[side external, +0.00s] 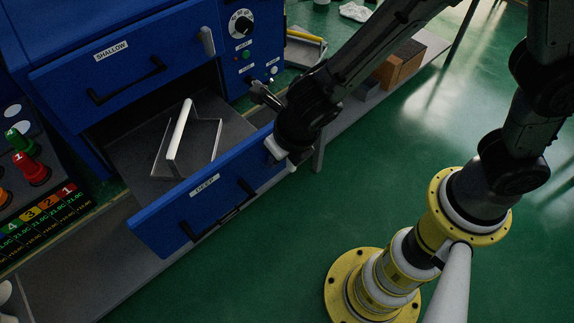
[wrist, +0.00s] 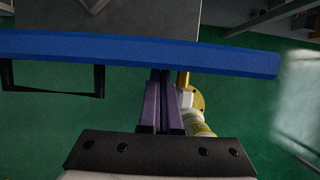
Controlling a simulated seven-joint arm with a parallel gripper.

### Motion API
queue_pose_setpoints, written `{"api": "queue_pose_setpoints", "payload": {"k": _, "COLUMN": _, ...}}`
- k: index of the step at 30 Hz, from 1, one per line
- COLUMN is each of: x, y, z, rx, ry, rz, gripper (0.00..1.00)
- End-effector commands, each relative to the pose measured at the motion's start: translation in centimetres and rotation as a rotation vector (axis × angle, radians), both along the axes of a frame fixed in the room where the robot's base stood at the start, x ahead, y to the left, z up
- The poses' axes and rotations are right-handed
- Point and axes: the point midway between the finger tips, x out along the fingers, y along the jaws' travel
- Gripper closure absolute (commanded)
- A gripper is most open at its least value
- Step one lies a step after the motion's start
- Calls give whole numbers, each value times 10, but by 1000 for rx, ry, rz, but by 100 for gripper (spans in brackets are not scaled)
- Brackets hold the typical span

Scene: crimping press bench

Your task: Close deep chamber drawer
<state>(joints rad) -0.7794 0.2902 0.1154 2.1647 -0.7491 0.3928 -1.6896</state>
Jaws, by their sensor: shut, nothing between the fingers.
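The deep chamber drawer, labelled DEEP (side external: 205,192), is pulled well out of the blue press, with its grey inside showing. A metal carrier with a white bar handle (side external: 180,135) is in it. The drawer's blue front panel also crosses the wrist view (wrist: 200,53), with its black handle (wrist: 52,92) at left. My gripper (side external: 275,150) is at the right end of this front in the side view; its fingertips are not clear there. In the wrist view my gripper (wrist: 160,76) is shut and empty, its fingertips at the panel's outer side; I cannot tell whether they touch.
The shallow drawer (side external: 130,68) above looks closed. A control panel with a dial (side external: 240,24) is right of it. Colored buttons (side external: 30,165) stand at far left. A brown box (side external: 398,65) stands on the bench behind my arm. The green floor before the drawer is open.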

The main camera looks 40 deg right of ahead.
Motion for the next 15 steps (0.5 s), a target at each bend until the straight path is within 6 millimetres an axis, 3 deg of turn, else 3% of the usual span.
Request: {"api": "queue_pose_setpoints", "payload": {"k": 15, "x": 135, "y": -1, "z": 0, "rx": 2, "ry": -2, "rz": -6, "gripper": 100}}
